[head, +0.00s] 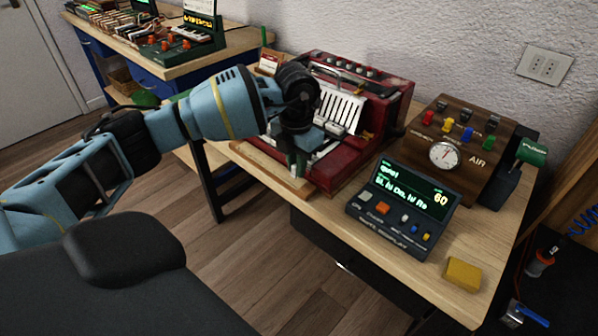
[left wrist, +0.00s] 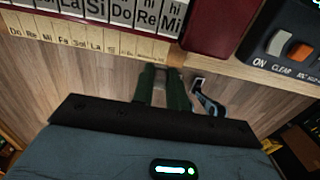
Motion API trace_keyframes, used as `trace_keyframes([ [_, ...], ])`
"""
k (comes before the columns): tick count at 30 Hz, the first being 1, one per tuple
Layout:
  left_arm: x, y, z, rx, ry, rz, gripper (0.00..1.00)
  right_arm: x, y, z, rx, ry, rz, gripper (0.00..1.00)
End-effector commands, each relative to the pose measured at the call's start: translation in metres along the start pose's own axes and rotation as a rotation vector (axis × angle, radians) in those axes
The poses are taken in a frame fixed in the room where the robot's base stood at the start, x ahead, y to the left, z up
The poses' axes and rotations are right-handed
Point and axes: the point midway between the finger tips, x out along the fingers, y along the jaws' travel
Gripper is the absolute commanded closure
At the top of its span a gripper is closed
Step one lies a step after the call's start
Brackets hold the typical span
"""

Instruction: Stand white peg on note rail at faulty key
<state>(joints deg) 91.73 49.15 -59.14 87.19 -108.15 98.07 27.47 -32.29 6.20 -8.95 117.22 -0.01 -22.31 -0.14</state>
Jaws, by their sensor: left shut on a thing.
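The note rail (left wrist: 60,36) is a pale wooden strip with note names, in front of the lettered white keys (left wrist: 122,14) in the left wrist view. In the head view the rail (head: 272,171) runs along the front of the red keyboard instrument (head: 390,110). My left gripper (head: 299,172) points down at the front of the keys. Its green fingers (left wrist: 163,78) are near the rail's right end in the left wrist view. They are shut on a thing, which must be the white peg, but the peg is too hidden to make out. My right gripper is out of view.
A dark display box (head: 403,197) with buttons stands right of the instrument. Behind it is a brown box with a gauge (head: 450,150). A yellow block (head: 463,274) lies at the table's front right. Another bench (head: 190,62) stands at the back left.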

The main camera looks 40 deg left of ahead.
Motion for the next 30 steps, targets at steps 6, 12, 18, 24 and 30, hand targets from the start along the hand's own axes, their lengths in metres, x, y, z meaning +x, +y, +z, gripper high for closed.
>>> trace_keyframes([
  [6, 0.000, 0.001, 0.004, 0.001, -0.001, 0.000, 1.00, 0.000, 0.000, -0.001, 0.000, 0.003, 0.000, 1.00],
  [12, 0.005, 0.001, 0.010, 0.000, 0.002, 0.000, 1.00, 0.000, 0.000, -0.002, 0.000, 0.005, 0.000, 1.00],
  [18, 0.033, 0.002, 0.010, 0.000, 0.001, 0.001, 1.00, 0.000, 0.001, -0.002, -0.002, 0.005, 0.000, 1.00],
  [24, 0.036, 0.002, 0.010, 0.001, -0.002, 0.000, 1.00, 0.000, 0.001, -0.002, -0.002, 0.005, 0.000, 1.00],
  [30, 0.039, 0.002, 0.010, 0.001, 0.000, 0.000, 1.00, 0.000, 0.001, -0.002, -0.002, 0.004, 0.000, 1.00],
])
